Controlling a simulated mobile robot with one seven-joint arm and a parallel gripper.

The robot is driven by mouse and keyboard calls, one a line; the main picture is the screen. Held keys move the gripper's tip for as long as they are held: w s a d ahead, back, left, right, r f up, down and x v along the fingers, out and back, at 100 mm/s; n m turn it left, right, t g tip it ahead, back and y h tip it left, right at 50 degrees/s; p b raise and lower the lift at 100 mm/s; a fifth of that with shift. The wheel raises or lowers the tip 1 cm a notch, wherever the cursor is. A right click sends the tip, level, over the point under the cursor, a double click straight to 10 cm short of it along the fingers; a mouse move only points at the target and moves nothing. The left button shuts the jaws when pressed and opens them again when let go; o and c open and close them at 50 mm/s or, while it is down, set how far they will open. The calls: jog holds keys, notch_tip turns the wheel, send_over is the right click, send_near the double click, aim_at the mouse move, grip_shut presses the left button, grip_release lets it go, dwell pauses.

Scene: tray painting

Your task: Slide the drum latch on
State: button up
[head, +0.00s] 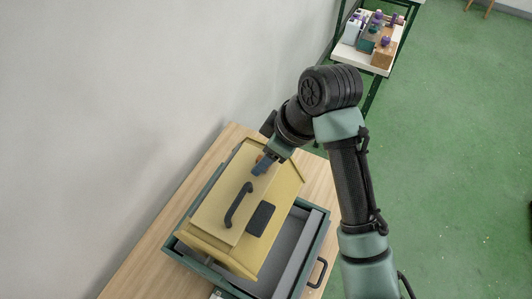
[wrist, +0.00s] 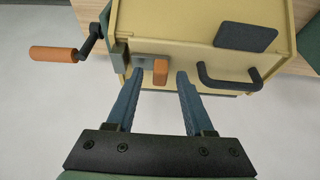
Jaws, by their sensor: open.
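A yellow drum box (head: 215,205) with a dark curved handle (head: 237,204) sits in a green-framed tray on the wooden table. In the wrist view the drum (wrist: 190,25) fills the top, with the same dark handle (wrist: 230,82) at right. A small orange latch knob (wrist: 160,71) sits on a grey slide plate (wrist: 146,61) near the drum's left front edge. My gripper (wrist: 156,76) is open, its two blue-grey fingers on either side of the knob, with gaps visible. In the head view my gripper (head: 263,166) is over the drum's upper end and partly hides the latch.
A crank with an orange grip (wrist: 54,54) sticks out left of the drum. The green tray frame (head: 318,250) has a dark handle on its right side. A wall stands close at left. A white shelf (head: 355,53) with several small items is at the back.

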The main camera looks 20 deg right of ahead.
grip_shut()
dwell(1.4)
